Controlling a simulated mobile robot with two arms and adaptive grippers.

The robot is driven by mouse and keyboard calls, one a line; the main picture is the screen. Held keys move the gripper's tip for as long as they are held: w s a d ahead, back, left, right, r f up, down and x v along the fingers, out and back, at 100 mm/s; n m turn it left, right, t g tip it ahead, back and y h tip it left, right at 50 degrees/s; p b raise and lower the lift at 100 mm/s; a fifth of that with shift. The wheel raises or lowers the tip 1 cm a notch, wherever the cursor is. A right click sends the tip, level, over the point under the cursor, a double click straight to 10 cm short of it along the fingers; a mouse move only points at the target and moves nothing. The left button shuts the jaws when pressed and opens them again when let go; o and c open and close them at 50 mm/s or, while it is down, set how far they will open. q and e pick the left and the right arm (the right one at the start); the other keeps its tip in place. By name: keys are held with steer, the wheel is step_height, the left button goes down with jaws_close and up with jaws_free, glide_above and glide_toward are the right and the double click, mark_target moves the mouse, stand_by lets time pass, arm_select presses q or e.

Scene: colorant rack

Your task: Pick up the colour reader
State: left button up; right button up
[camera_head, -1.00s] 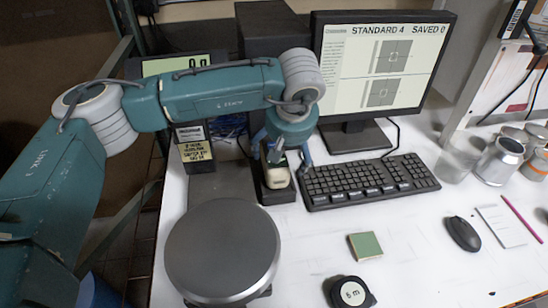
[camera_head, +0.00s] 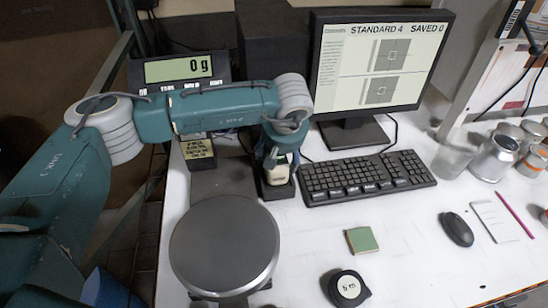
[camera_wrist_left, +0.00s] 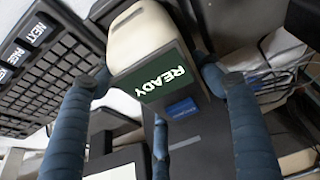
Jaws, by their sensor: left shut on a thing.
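The colour reader (camera_head: 278,174) is a pale and dark handheld device at its black holder (camera_head: 278,192), left of the keyboard. In the left wrist view the colour reader (camera_wrist_left: 165,75) fills the middle, its green screen showing "READY". My left gripper (camera_head: 279,152) is over the reader from above, its blue fingers on both sides of it, shut on it. The fingers also show in the left wrist view (camera_wrist_left: 157,72). I cannot tell whether the reader's lower end is clear of the holder. My right gripper is not in view.
A keyboard (camera_head: 366,178) and monitor (camera_head: 380,66) stand to the right. A round scale plate (camera_head: 224,247) is in front, its display (camera_head: 179,69) behind. A green square (camera_head: 361,240), a tape measure (camera_head: 347,288), a mouse (camera_head: 457,229) and several cans at right share the white table.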

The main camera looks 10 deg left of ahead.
arm_select(q)
steer(key=shift+r, duration=0.1)
steer(key=c, duration=0.3)
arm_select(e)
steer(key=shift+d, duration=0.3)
arm_select(q)
steer(key=shift+w, duration=0.1)
